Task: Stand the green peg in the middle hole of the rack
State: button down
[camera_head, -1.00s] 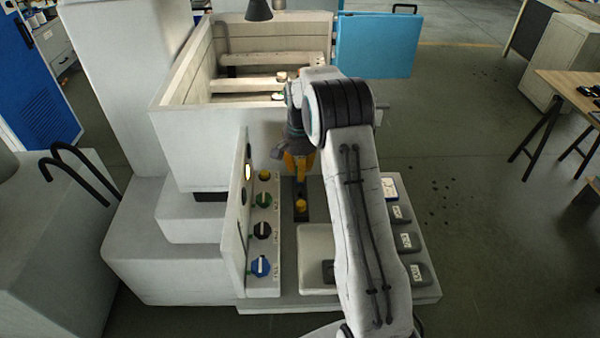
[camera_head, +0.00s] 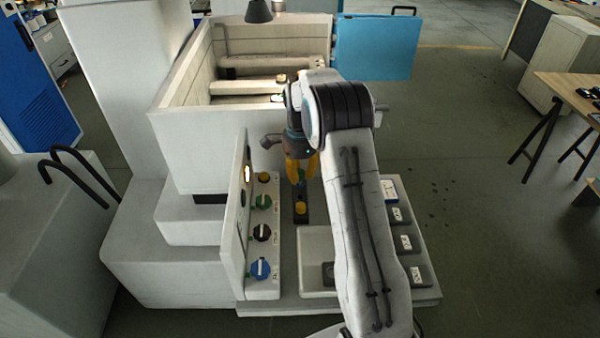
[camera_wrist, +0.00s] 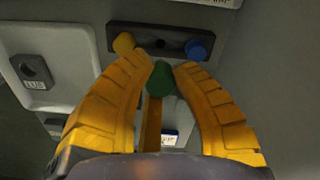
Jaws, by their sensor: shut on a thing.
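My gripper (camera_wrist: 163,72) is shut on the green peg (camera_wrist: 160,80), whose rounded end shows between the yellow fingertips in the wrist view. The dark rack (camera_wrist: 174,46) lies just beyond the peg in that view. A yellow peg (camera_wrist: 124,42) stands at its left end and a blue peg (camera_wrist: 199,47) at its right end. The middle hole shows empty between them. In the head view, my gripper (camera_head: 301,176) is over the far part of the rack (camera_head: 301,219). The yellow peg (camera_head: 301,208) is at the near end there; the blue peg is hidden.
A knob panel (camera_head: 273,285) stands close left of the rack. A white tray (camera_head: 314,240) lies nearer, and several labelled grey blocks (camera_head: 403,243) line the right edge. A large open tank (camera_head: 215,155) rises behind. Open floor lies right.

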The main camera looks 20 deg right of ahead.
jog(key=shift+f+b, duration=2.45)
jog(key=shift+f, duration=1.15)
jog(key=c, duration=1)
grip_release()
jog(key=shift+c, duration=0.2)
notch_tip(320, 180, up, 12)
jog(key=shift+r, duration=0.1)
